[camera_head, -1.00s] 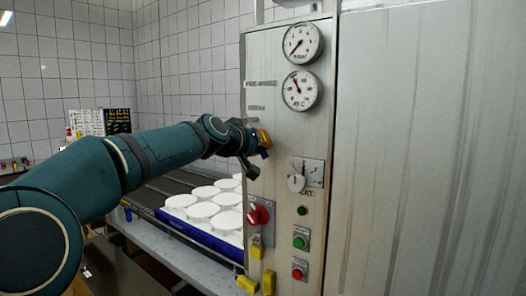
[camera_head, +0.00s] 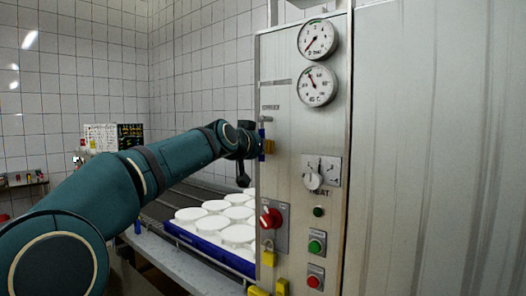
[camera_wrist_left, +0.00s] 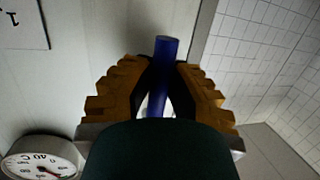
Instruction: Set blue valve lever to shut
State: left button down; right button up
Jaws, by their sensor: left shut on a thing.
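The blue valve lever (camera_head: 262,133) is on the left part of the steel control panel (camera_head: 290,215), below a small metal fitting (camera_head: 265,119). It looks about vertical, hanging down along the panel. My left gripper (camera_head: 266,147) is shut on it, with yellow-brown ridged fingers around the blue bar. In the left wrist view the blue lever (camera_wrist_left: 164,60) stands up between the two fingers (camera_wrist_left: 162,78), its end poking out past them. The fingers hide the middle of the lever, and the labels beside it are too small to read. My right gripper is not in view.
Two gauges (camera_head: 317,85) sit above on the panel. Below are a white dial (camera_head: 313,181), a red rotary switch (camera_head: 270,217), a green button (camera_head: 317,246), a red button (camera_head: 315,281) and a yellow padlock (camera_head: 269,256). White moulds (camera_head: 238,235) stand in a blue tray left of the panel.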

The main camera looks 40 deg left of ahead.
pick_arm(q)
jog(key=shift+a, duration=0.1)
jog(key=c, duration=0.9)
grip_release()
jog(key=shift+s, duration=0.1)
jog(key=v, duration=1.2)
